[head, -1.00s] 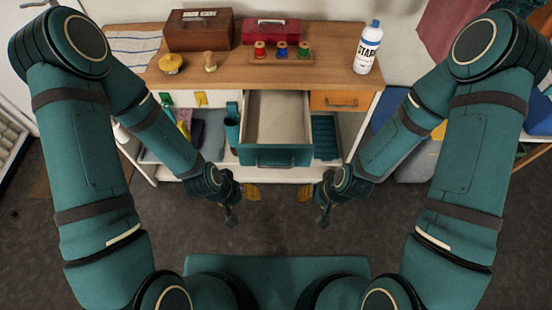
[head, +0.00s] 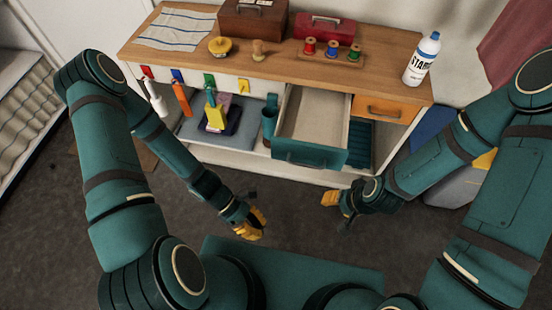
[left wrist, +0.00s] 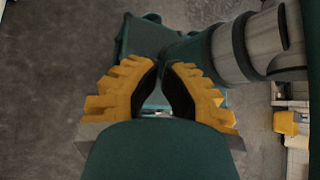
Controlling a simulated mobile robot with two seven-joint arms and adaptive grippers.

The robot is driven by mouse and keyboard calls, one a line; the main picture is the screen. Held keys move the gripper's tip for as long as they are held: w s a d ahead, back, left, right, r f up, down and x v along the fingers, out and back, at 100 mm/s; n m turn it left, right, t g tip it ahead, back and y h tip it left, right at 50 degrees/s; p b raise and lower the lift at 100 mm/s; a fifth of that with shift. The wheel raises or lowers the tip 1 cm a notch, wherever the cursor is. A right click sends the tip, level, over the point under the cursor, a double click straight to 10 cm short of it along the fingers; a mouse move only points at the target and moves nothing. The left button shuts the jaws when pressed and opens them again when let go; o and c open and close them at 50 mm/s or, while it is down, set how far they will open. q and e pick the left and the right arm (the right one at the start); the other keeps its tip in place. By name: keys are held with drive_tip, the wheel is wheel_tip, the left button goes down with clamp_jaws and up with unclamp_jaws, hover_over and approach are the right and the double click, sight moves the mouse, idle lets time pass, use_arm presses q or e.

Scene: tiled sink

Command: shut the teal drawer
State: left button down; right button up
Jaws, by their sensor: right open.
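The teal drawer (head: 325,155) is pulled out from the bench, its pale inside empty and its front facing me with a handle. My left gripper (head: 256,222) is in front of the bench, low and to the left of the drawer, apart from it. In the left wrist view its yellow fingers (left wrist: 161,66) meet closely at the tips with nothing between them. My right gripper (head: 332,206) is open and empty, in front of and below the drawer front, not touching it.
An orange drawer (head: 384,109) is shut to the right of the teal one. The wooden top (head: 275,72) holds a starch bottle (head: 422,60), spools (head: 332,48), a red box (head: 325,28) and a brown box (head: 253,17). Coloured tags hang at left. The floor in front is clear.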

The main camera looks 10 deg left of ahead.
use_arm(q)
drive_tip(key=w+r+n+t+h, duration=0.1)
drive_tip(key=w+n+t+h, duration=0.3)
drive_tip(key=n, duration=0.6)
drive_tip(key=n+t+y, duration=0.1)
drive_tip(key=n+t, duration=1.1)
drive_tip(key=n, duration=0.3)
approach(283, 155)
drive_tip(key=d, duration=0.4)
drive_tip(key=w, duration=0.1)
drive_tip(key=w+b, duration=0.1)
drive_tip(key=w, duration=0.1)
drive_tip(key=shift+w+d+r, duration=0.15)
drive_tip(key=shift+d, duration=0.25)
drive_tip(key=shift+w+r, duration=0.1)
drive_tip(key=shift+w, duration=0.45)
